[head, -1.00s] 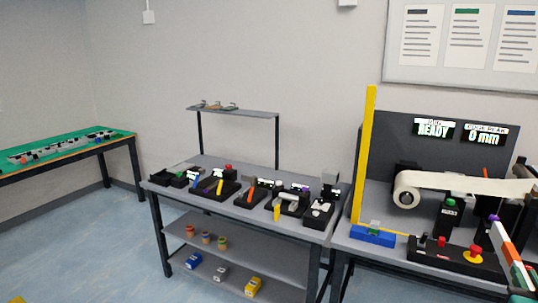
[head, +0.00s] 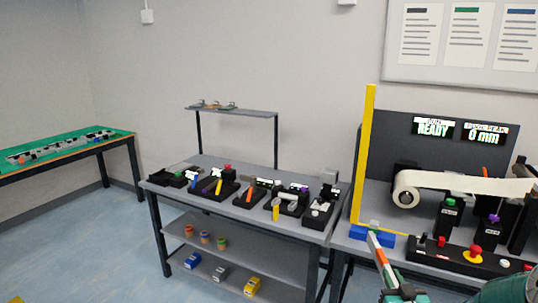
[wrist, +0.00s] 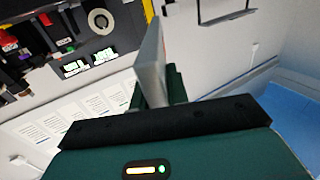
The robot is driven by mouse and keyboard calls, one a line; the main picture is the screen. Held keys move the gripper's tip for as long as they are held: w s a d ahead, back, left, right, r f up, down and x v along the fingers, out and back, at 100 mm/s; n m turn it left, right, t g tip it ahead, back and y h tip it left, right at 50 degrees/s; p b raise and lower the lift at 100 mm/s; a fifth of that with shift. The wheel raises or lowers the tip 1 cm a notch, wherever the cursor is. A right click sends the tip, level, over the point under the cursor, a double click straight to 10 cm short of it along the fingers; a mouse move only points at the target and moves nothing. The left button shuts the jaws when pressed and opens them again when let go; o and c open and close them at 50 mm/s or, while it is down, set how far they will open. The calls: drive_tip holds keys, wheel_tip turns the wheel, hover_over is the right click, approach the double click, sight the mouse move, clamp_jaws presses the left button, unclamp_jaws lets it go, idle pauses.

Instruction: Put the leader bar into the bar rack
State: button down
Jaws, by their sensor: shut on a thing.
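A yellow post (head: 364,150) rises behind the blue block. A black control box with a red button (head: 475,249) and a white roll (head: 406,190) are on the right bench. A grey bench with several small fixtures (head: 225,187) stands left. Open floor (head: 90,250) lies further left.

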drive_tip(key=w+a+f+n+y, duration=0.1)
drive_tip(key=w+a+f, duration=0.1)
drive_tip(key=a+f, duration=1.8)
drive_tip(key=shift+w+a+f+y, duration=0.15)
drive_tip(key=shift+w+a+y, duration=0.25)
drive_tip(key=shift+a, duration=0.7)
